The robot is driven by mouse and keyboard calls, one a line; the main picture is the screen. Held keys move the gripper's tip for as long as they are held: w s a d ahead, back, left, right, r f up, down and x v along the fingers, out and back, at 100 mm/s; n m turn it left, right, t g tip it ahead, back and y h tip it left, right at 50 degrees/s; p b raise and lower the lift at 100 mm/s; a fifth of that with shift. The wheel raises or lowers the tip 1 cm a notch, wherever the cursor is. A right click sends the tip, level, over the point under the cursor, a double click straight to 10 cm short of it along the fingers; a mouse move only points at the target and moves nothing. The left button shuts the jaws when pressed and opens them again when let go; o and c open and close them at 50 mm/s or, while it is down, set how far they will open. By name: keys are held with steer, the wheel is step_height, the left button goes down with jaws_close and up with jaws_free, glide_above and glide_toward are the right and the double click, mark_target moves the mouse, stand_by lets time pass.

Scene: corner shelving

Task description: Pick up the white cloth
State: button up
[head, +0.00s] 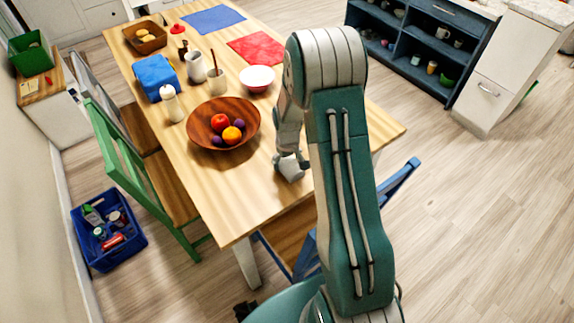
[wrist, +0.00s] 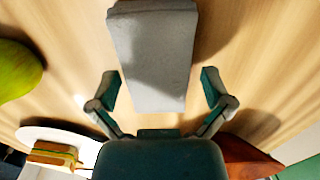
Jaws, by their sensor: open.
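The white cloth (wrist: 153,45) is a pale, folded, block-like piece on the wooden table in the wrist view. Its near end lies between my gripper's fingers, with a gap on both sides. My gripper (wrist: 160,93) is open and empty. In the head view my gripper (head: 287,158) is low over the table, right of the wooden bowl. A pale patch (head: 291,168) there seems to be the cloth, partly hidden by my gripper and arm.
The wooden bowl (head: 248,113) of fruit is left of my gripper. A white bowl (head: 257,79) and mugs stand farther back. In the wrist view, a green rounded thing (wrist: 16,70) and a plate (wrist: 35,134) with a sandwich-like item are at left.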

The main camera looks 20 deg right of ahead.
steer(key=shift+d+f, duration=0.25)
steer(key=shift+f, duration=0.05)
steer(key=shift+a, duration=0.2)
steer(key=c, duration=1)
steer(key=shift+r, duration=0.15)
steer(key=shift+r, duration=0.25)
step_height(320, 180, up, 2)
steer(key=shift+d+r, duration=0.1)
steer(key=s+r, duration=0.1)
steer(key=r, duration=0.1)
steer(key=s+r, duration=0.2)
steer(key=s+d+r, duration=0.1)
steer(key=s+r, duration=0.1)
steer(key=shift+r, duration=0.15)
steer(key=shift+s+d+r, duration=0.25)
steer(key=shift+s+r, duration=0.4)
steer(key=shift+s, duration=0.8)
steer(key=shift+s+d+r, duration=0.3)
steer(key=shift+s+r, duration=0.3)
steer(key=shift+s, duration=0.9)
steer(key=shift+s+d+r, duration=0.25)
steer(key=shift+s+r, duration=0.4)
steer(key=shift+s, duration=0.8)
